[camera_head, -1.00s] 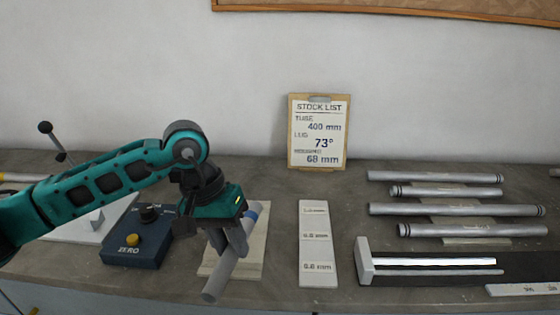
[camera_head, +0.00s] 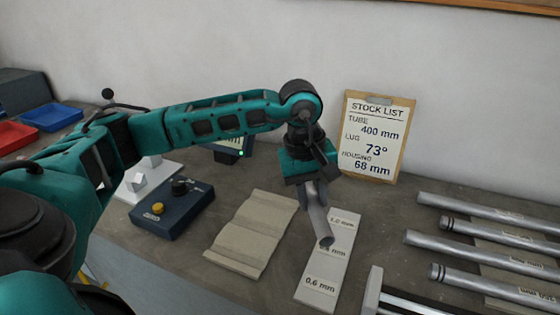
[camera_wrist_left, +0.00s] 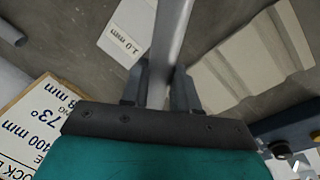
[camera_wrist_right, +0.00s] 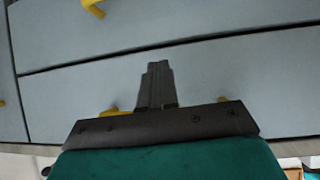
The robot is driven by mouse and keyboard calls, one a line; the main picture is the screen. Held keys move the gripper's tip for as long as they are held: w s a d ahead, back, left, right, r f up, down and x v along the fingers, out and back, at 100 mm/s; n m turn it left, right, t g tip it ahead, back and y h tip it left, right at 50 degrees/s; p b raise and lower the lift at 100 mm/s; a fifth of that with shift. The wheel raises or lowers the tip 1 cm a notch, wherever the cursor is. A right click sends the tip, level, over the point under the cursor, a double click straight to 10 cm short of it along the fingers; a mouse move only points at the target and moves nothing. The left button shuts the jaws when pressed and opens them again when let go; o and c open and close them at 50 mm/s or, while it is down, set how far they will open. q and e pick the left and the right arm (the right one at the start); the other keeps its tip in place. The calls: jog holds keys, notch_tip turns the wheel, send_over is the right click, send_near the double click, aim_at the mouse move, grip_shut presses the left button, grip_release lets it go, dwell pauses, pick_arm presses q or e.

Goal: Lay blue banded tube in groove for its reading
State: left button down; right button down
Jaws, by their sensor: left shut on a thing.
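My left gripper (camera_head: 312,192) is shut on a grey tube (camera_head: 320,225), which hangs tilted above the white thickness strip (camera_head: 328,270). In the left wrist view the tube (camera_wrist_left: 170,35) runs between the fingers (camera_wrist_left: 160,88); its blue band is hidden now. A beige block with grooves (camera_head: 250,235) lies empty to the left of the tube and also shows in the left wrist view (camera_wrist_left: 255,55). A white base (camera_head: 150,187) with a small white block (camera_head: 146,170) stands further left. My right gripper (camera_wrist_right: 157,85) is shut and empty.
A dark blue box (camera_head: 173,210) with a knob and yellow button stands beside the white base, a small display (camera_head: 230,150) behind it. Several tubes (camera_head: 480,240) lie at right. The stock list (camera_head: 372,135) leans at the wall. Blue (camera_head: 52,117) and red (camera_head: 15,135) trays sit far left.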

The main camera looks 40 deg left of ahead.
aim_at(277, 206)
pick_arm(q)
jog(key=shift+w+a+r+n+g+y+b, duration=0.15)
jog(key=shift+a+n+y, duration=0.1)
jog(key=shift+a+n, duration=1.55)
jog(key=shift+w+a+f+n+g+y+b, duration=0.1)
jog(key=shift+w+a+n+g+y, duration=0.1)
jog(key=shift+a+n, duration=1.65)
jog(key=shift+w+a+r+n+g+y+b, duration=0.2)
jog(key=shift+a+n, duration=1.15)
jog(key=shift+n, duration=0.9)
jog(key=shift+f+b, duration=1.95)
jog(key=shift+f, duration=1.15)
jog(key=shift+f, duration=0.1)
jog(key=c, duration=0.8)
grip_release()
jog(key=shift+s, duration=0.1)
jog(key=r, duration=1.3)
jog(key=shift+s+d+p, duration=0.15)
jog(key=shift+s+p, duration=0.15)
